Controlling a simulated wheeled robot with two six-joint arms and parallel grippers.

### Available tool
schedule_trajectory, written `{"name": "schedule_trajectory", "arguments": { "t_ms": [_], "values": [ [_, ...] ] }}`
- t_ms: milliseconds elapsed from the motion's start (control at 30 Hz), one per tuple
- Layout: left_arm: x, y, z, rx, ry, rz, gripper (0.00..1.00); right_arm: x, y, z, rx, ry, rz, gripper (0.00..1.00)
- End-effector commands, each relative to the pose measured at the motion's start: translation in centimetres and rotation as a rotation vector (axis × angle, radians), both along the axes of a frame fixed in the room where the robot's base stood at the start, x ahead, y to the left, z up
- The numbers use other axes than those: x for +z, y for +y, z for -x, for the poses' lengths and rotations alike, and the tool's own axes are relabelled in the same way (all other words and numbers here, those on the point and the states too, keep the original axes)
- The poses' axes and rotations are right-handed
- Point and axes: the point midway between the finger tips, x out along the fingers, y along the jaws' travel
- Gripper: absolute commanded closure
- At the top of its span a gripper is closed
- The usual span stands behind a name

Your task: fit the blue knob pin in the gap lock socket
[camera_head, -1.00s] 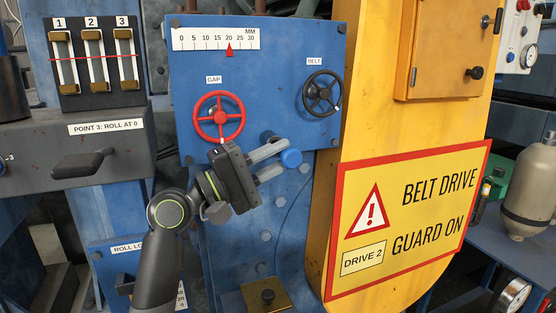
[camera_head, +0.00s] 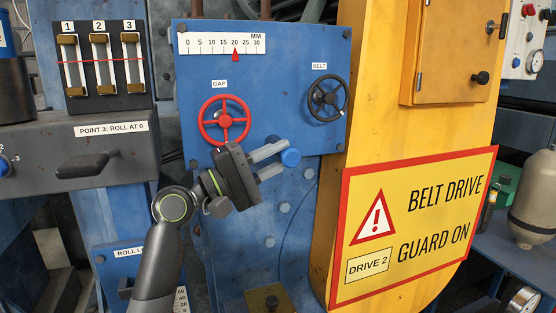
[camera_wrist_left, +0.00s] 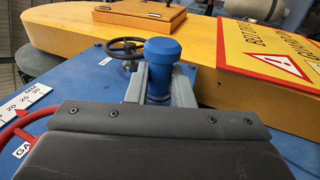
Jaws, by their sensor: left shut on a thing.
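The blue knob pin is held between the fingers of my left gripper (camera_head: 274,160). Its round blue knob (camera_head: 290,157) shows at the fingertips in the head view. In the left wrist view the knob pin (camera_wrist_left: 161,54) stands between the two grey fingers, knob outward, and the shaft below is partly hidden. My left gripper is just below and right of the red GAP handwheel (camera_head: 224,120), in front of the blue panel. I cannot make out the gap lock socket; the gripper may cover it. I cannot tell whether the pin touches the panel. My right gripper is not in view.
The black BELT handwheel (camera_head: 328,98) is up and right of the gripper. The yellow belt guard (camera_head: 385,120) stands out on the right with its warning sign (camera_head: 412,225). The scale (camera_head: 221,44) has its red pointer near 20. A brass block (camera_head: 270,301) sits below.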

Motion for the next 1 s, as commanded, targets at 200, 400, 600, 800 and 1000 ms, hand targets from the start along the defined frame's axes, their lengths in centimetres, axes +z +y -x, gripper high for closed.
{"name": "schedule_trajectory", "arguments": {
  "t_ms": [200,400,600,800,1000],
  "values": [
    [0.0,0.1,-0.1,0.000,0.000,0.001,0.60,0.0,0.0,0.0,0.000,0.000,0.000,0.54],
    [0.0,0.1,-0.1,0.000,0.000,0.001,0.54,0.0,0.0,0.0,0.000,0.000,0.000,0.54],
    [-0.3,0.5,0.1,0.002,-0.001,-0.001,0.54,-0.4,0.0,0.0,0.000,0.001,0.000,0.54],
    [-1.5,2.9,1.2,0.004,-0.003,-0.003,0.54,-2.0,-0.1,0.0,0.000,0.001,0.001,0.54],
    [-2.2,5.2,2.4,0.003,-0.002,-0.002,0.54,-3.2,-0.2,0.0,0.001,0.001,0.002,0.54]
  ]
}}
